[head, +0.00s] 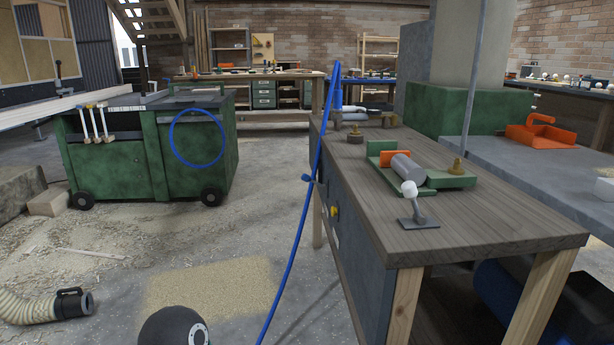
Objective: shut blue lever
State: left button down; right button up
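A thin blue line (294,243), like a hose or pipe, rises from the bottom edge to a pointed top left of the workbench. A small blue piece (307,178) sticks out to its left about halfway up. It may be the blue lever, but it is too small to tell its position. A blue ring (197,163) shows in front of the green machine. Neither of my grippers is in view.
A wooden workbench (440,240) fills the right side, with a green and orange vice-like tool (452,181) and a white-knobbed lever (409,190) on top. A wheeled green machine (110,168) stands at left. A ribbed hose (30,310) lies lower left. Sawdust-strewn floor between is mostly clear.

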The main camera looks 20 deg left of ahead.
aim_at(306, 178)
jog(key=z, duration=0.05)
jog(key=i, duration=0.95)
jog(key=u, duration=0.05)
